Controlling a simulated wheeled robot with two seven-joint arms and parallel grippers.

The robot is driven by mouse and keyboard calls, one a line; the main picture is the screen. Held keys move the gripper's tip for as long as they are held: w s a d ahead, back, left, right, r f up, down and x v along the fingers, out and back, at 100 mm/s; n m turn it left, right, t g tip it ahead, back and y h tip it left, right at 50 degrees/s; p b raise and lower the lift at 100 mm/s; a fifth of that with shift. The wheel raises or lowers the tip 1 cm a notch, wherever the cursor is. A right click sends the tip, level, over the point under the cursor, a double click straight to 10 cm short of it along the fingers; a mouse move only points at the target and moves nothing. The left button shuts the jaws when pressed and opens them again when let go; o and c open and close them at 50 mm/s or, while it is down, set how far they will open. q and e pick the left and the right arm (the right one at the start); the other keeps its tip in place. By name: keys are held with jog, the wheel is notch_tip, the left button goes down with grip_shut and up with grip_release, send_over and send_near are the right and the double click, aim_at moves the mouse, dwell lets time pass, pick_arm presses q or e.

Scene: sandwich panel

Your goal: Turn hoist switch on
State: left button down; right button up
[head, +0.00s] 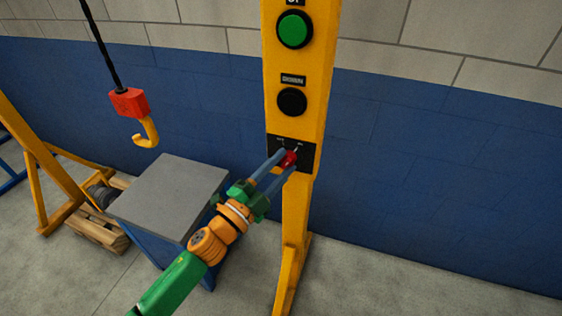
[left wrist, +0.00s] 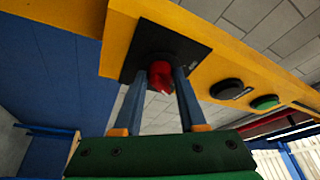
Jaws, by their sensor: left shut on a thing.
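The hoist switch is a red knob (head: 289,158) on a black plate (head: 309,155) low on the yellow panel post (head: 296,213). My left gripper (head: 284,157) is at the knob, with its two blue fingers shut on it. In the left wrist view the red knob (left wrist: 161,77) sits between the fingertips of my left gripper (left wrist: 161,80), in front of the black plate (left wrist: 140,50). The fingers hide part of the knob and some of the plate's markings, so the switch position cannot be read. My right gripper is not in view.
Above the switch are a black button (head: 292,102) and a green button (head: 294,29). A red hoist block with a yellow hook (head: 147,131) hangs at the left. A grey-topped blue box (head: 171,194) stands beside the post. The floor at right (head: 420,285) is clear.

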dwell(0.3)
pick_arm(q)
jog(key=shift+c, duration=2.3)
grip_release()
jog(key=shift+w, duration=0.1)
jog(key=b+v, duration=0.1)
jog(key=v, duration=0.6)
jog(key=shift+b, duration=0.4)
